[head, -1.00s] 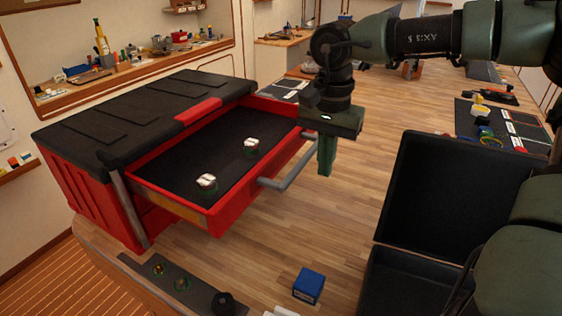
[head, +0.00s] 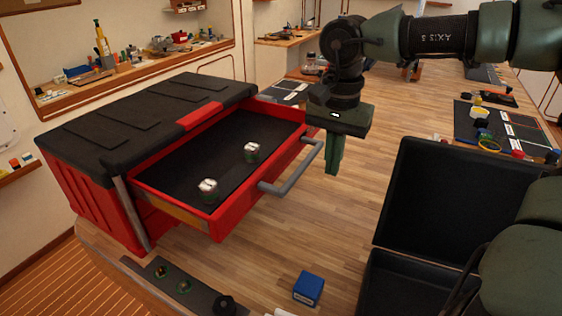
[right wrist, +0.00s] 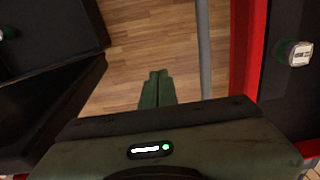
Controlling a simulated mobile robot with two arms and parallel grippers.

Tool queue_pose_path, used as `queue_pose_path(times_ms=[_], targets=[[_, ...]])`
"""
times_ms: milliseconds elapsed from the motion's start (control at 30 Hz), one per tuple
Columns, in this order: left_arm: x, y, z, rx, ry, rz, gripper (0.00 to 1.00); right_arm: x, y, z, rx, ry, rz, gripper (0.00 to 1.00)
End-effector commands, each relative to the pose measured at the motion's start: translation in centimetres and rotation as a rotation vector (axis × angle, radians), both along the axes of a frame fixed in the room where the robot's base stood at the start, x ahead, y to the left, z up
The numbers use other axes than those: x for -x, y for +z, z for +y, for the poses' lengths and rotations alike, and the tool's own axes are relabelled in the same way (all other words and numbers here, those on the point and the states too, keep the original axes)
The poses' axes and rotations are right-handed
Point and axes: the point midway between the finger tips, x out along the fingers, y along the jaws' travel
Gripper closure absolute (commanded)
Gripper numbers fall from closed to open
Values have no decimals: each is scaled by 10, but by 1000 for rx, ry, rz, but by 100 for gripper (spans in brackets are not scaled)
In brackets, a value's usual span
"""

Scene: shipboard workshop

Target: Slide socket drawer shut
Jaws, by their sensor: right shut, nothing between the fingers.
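The red socket drawer (head: 236,216) stands pulled out of the red chest with the black lid (head: 150,110). Two small green-sided, pale-topped sockets stand on its dark liner, a nearer one (head: 208,188) and a farther one (head: 251,151). The grey bar handle (head: 288,180) sticks out from the drawer front. My right gripper (head: 333,170) is shut and empty, pointing down just right of the handle's far end. In the right wrist view the shut fingertips (right wrist: 158,76) are left of the handle (right wrist: 204,50), with a gap between. My left gripper is out of view.
An open black case (head: 455,195) stands at the right. A blue box (head: 308,288) and a dark strip with small round parts (head: 170,280) lie in front of the drawer. Wooden surface (head: 345,215) is clear between handle and case.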

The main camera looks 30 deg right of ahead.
Motion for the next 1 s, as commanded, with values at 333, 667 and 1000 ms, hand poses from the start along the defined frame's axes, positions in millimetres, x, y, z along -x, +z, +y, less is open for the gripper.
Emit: queue_pose_path(times_ms=[333,667,1000], targets=[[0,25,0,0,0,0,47,0,32,0,0,0,0,100],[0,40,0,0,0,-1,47,0,51,0,0,0,-1,100],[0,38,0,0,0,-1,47,0,49,0,0,0,0,100]])
